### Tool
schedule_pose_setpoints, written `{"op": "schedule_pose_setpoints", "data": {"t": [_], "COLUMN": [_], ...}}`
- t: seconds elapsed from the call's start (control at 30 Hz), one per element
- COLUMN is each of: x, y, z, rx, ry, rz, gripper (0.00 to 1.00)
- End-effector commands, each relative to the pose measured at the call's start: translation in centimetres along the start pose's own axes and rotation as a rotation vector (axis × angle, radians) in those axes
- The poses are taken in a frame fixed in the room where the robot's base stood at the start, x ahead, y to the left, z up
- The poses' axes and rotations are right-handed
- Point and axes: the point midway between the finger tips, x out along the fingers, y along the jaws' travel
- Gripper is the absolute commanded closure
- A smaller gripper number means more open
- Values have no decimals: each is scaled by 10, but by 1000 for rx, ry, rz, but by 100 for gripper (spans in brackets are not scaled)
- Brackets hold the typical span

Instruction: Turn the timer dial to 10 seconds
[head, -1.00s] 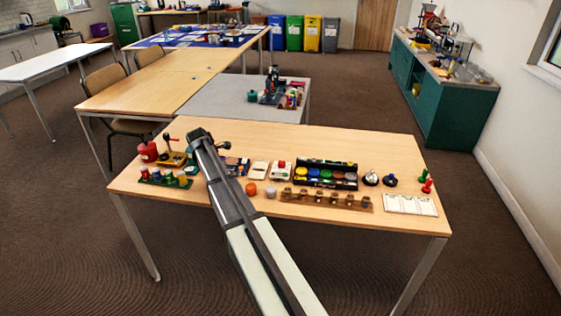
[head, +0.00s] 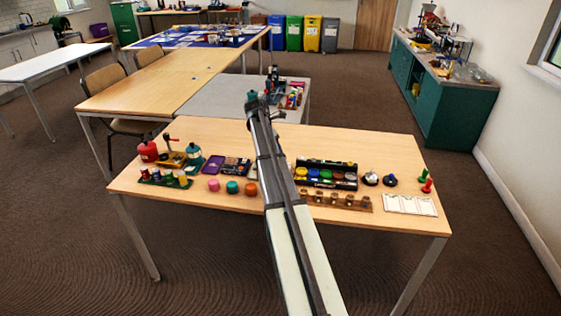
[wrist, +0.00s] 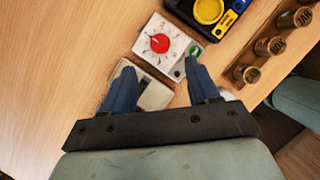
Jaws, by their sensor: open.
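The timer is a white box (wrist: 177,58) with a round red dial (wrist: 160,43) and a small green part at its corner, in the wrist view. A small pointer mark shows on the dial; I cannot read the numbers around it. My gripper (wrist: 158,70) is open, its two dark blue fingers apart. In the picture, its fingertips lie just below the dial, one on either side of the timer's lower edge. I cannot tell its height above the timer. Nothing shows held between the fingers. In the head view my arm hides the timer and the gripper's fingers.
A pale box (wrist: 155,95) lies below the timer, partly behind the fingers. A black tray of coloured discs (head: 325,173) and a wooden block rack (head: 335,202) stand close to the right. Pink, teal and orange pieces (head: 232,187) lie left of my arm. Bare table (wrist: 60,60) shows at left.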

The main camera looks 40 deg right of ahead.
Motion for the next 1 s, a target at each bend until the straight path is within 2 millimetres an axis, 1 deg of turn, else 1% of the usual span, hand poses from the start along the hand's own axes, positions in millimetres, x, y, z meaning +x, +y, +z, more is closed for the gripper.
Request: {"op": "schedule_pose_setpoints", "data": {"t": [0.03,0.3,0.5,0.7,1.0], "x": [11,57,82,93,95], "y": [0,0,0,0,0], "z": [0,0,0,0,0], "rx": [0,1,1,1,1], "ry": [1,1,1,1,0], "rz": [-2,-1,0,0,1], "gripper": [40,40,40,40,40]}}
